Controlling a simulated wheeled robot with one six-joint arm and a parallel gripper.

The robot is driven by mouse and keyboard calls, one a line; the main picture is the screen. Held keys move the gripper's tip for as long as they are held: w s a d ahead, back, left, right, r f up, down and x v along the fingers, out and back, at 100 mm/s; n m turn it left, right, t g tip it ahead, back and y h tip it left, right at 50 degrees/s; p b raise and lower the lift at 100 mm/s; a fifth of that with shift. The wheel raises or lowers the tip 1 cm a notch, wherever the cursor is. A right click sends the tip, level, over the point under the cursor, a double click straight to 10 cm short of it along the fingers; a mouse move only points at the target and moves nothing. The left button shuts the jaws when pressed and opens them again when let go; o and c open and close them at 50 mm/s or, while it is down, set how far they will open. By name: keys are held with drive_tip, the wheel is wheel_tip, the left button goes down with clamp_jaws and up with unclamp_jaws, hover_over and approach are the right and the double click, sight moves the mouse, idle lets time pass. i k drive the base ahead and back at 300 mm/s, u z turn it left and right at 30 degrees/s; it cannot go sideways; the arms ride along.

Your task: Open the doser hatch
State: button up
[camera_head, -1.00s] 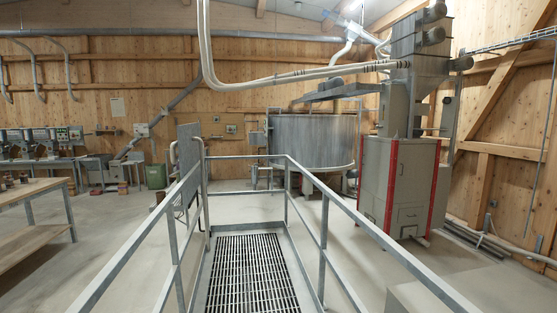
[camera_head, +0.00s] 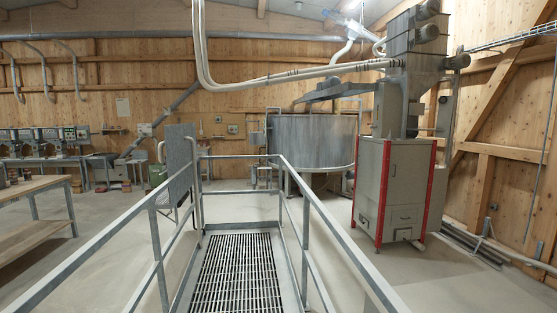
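The tall grey machine (camera_head: 391,183) with red corner edges stands right of centre on the concrete floor. A grey hopper (camera_head: 415,62) with motors sits on top of it. Its front has a panel with a small handle and smaller flaps (camera_head: 406,235) near the bottom, which look closed. I cannot tell which part is the doser hatch. A large round metal tank (camera_head: 312,143) stands to its left, further back. My gripper is not in view.
A metal walkway grating (camera_head: 238,275) lies straight ahead between railings (camera_head: 300,215). An upright grey panel (camera_head: 181,165) stands by the left railing. A wooden workbench (camera_head: 35,188) is at the left. Floor right of the railing is open.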

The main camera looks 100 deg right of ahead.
sight(369, 160)
drive_tip(key=u, duration=0.4)
drive_tip(key=i, duration=3.35)
drive_tip(key=z, duration=3.55)
drive_tip(key=i, duration=7.5)
